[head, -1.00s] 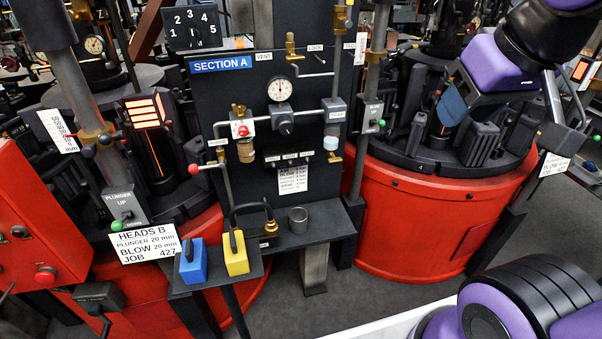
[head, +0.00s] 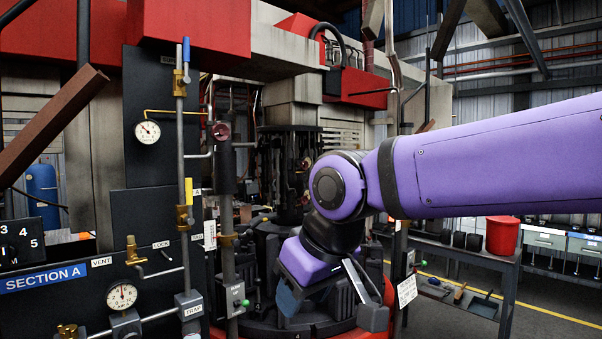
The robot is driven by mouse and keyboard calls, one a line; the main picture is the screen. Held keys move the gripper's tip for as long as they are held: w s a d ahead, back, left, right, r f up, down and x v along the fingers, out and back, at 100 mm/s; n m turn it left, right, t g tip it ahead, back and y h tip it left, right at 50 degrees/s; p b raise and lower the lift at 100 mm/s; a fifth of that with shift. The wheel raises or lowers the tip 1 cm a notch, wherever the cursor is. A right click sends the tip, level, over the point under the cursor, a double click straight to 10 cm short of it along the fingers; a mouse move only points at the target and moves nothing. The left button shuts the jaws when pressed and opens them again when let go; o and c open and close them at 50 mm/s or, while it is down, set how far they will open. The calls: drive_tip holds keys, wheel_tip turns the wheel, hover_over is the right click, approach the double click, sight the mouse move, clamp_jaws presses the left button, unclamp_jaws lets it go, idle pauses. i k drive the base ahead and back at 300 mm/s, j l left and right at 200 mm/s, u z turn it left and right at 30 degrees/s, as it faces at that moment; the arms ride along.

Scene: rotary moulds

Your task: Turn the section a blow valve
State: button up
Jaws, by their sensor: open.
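The section A panel (head: 55,221) stands at the left, its blue "SECTION A" sign (head: 45,277) low on it. A vertical grey pipe on it carries two lever valves with brass bodies. The upper valve has a blue handle (head: 186,50) and the lower a yellow handle (head: 189,190). Both handles stand upright, in line with the pipe. Their small labels are too small to read, so I cannot tell which is the blow valve. My gripper (head: 330,306) is open, right of the panel and in front of the dark mould machinery, apart from both valves.
A pressure gauge (head: 148,132) and a lower gauge (head: 122,296) are on the panel. A brown slanted beam (head: 52,126) crosses in front at left. A grey post with a green-knobbed box (head: 236,299) stands between panel and gripper. A bench with a red bucket (head: 502,235) stands at right.

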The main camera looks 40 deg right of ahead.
sight(304, 164)
drive_tip(key=z, duration=1.25)
